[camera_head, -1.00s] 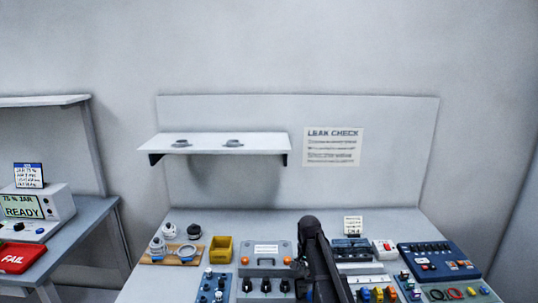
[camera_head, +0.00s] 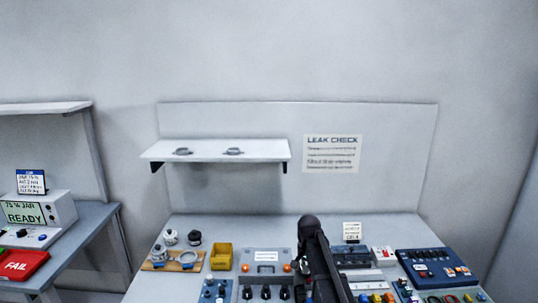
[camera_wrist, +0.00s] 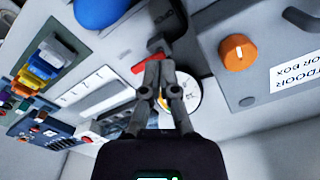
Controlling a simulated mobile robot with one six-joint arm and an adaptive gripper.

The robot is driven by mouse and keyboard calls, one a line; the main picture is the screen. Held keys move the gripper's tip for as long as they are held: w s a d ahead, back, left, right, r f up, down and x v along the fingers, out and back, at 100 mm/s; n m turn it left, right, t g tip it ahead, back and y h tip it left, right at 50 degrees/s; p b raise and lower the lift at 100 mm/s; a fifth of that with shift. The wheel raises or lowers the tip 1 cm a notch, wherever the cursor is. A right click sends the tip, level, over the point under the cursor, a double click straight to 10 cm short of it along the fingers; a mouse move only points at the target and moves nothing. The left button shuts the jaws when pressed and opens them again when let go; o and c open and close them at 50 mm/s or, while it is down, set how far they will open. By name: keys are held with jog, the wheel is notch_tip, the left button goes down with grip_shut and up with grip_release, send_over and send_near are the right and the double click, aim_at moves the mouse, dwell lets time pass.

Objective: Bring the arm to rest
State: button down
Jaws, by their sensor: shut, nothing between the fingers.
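My gripper (camera_wrist: 160,82) shows in the wrist view with its two grey fingers together and nothing between them. It is over the bench, above a round white disc (camera_wrist: 190,95) that the fingers partly cover. A red part (camera_wrist: 149,56) shows just beyond the fingertips. In the head view my dark arm (camera_head: 318,262) rises at the front middle of the bench (camera_head: 345,226); the fingertips are not clear there.
A grey box with an orange knob (camera_wrist: 237,52) is close right of the fingers. A yellow bin (camera_head: 221,257), a blue panel (camera_head: 436,268) and several small parts crowd the bench. A shelf (camera_head: 215,150) hangs on the back wall. A red FAIL block (camera_head: 18,265) sits on the left table.

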jog(key=shift+s, duration=0.1)
jog(key=s+d+n, duration=0.2)
jog(key=s+n, duration=0.1)
jog(key=s, duration=0.8)
jog(key=s+d+n, duration=0.2)
jog(key=s+n, duration=0.1)
jog(key=s, duration=0.9)
jog(key=w+d+r+m+p, duration=0.1)
jog(key=w+m, duration=0.2)
jog(key=w, duration=1.1)
jog(key=w+d+r+m+p, duration=0.1)
jog(key=w+r+m+p, duration=0.1)
jog(key=w, duration=1.2)
jog(key=shift+d+m, duration=0.4)
jog(key=shift+m, duration=0.1)
jog(key=shift+s+f, duration=0.1)
jog(key=shift+f, duration=0.05)
jog(key=shift+f+b, duration=3.2)
jog(key=shift+b, duration=0.15)
jog(key=shift+f+b, duration=1.15)
